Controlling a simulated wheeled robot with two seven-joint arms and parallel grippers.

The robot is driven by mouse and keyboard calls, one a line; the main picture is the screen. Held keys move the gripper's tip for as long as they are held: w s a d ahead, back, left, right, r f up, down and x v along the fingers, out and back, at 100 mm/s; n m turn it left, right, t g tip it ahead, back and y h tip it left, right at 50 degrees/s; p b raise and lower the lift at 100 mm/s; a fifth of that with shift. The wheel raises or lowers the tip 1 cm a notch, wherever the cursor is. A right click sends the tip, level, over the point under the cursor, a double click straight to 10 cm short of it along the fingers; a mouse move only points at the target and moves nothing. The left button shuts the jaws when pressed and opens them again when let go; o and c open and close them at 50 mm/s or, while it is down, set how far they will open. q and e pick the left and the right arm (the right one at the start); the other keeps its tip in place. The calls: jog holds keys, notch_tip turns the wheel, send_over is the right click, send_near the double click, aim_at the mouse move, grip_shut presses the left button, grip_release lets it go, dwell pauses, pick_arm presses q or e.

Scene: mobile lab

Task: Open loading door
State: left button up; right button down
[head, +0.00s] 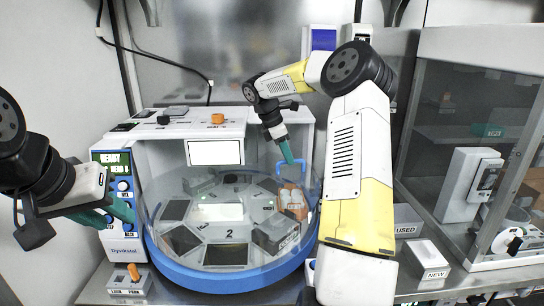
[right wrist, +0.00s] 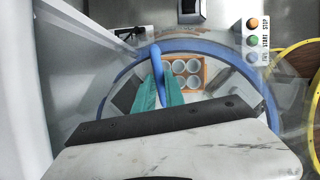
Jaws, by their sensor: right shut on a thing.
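The machine has a clear curved loading door (head: 165,232) with a blue lower rim (head: 225,281). A blue handle (head: 281,165) shows at its right side in the head view. My right gripper (head: 288,156) reaches down to this handle. In the right wrist view, the green fingers of my right gripper (right wrist: 160,92) are closed around the blue handle (right wrist: 156,65). My left gripper (head: 122,211) has green fingers near the blue buttons of the machine's left panel (head: 124,190). Its finger gap is not clear, and I cannot tell whether it touches the panel.
Behind the clear wall, an orange rack with white cups (right wrist: 187,73) sits among grey compartments; it also shows in the head view (head: 293,201). A lock switch box (head: 130,280) stands at front left. A USED box (head: 406,219), a NEW box (head: 428,256) and a glass-fronted cabinet (head: 480,110) stand at right.

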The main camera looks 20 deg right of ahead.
aim_at(281, 197)
dwell(0.5)
